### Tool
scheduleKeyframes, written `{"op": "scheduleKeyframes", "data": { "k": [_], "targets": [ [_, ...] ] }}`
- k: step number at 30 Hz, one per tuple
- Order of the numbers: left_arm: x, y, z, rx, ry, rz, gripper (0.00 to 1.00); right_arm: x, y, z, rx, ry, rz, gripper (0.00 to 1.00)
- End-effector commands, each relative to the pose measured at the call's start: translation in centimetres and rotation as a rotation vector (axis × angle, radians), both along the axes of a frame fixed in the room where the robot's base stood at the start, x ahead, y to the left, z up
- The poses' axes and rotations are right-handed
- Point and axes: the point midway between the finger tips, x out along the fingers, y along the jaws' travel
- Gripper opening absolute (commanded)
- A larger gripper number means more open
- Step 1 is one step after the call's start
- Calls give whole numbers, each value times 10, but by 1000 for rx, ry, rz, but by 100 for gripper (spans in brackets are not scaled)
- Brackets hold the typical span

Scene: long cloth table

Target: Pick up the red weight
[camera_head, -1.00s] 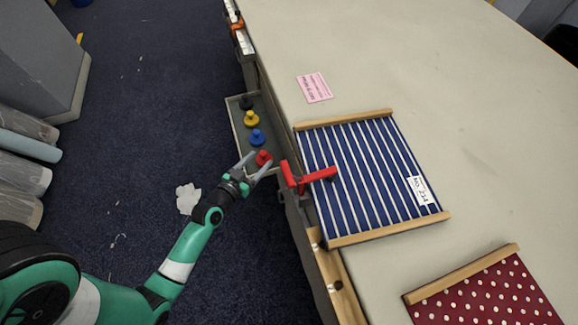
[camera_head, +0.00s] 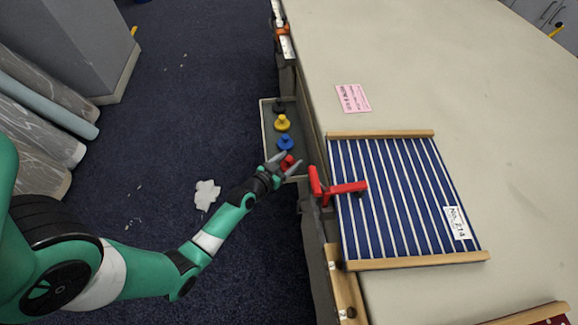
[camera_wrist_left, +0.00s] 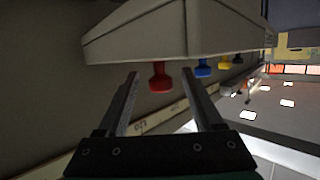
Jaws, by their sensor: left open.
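The red weight (camera_head: 287,161) is a small knobbed piece at the near end of a narrow grey tray (camera_head: 266,130) on the table's left side. My left gripper (camera_head: 288,159) is open, with its two fingers on either side of the red weight in the head view. In the left wrist view the red weight (camera_wrist_left: 160,76) appears between and beyond the open fingertips (camera_wrist_left: 160,80); no grip on it shows. Whether the fingers touch it cannot be told. My right gripper is not in view.
A blue weight (camera_head: 285,143), a yellow weight (camera_head: 283,123) and a black weight (camera_head: 279,106) stand in a row behind the red one. A red clamp-like handle (camera_head: 335,187) juts over the table edge beside a blue striped board (camera_head: 400,200).

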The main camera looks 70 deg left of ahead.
Motion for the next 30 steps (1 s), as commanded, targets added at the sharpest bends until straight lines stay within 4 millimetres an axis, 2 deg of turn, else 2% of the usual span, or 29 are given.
{"op": "scheduleKeyframes", "data": {
  "k": [1, 6, 13, 24, 30],
  "targets": [
    [9, 6, -5, 1, -2, 0, 68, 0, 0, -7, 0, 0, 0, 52],
    [27, 16, -10, 1, -2, 0, 68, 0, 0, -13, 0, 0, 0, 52],
    [28, 17, -10, 0, -1, 0, 68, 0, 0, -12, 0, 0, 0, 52],
    [27, 17, -10, 0, -1, 0, 1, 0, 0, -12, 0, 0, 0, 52],
    [27, 17, -10, 0, 0, 0, 0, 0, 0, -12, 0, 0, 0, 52]
  ]
}}
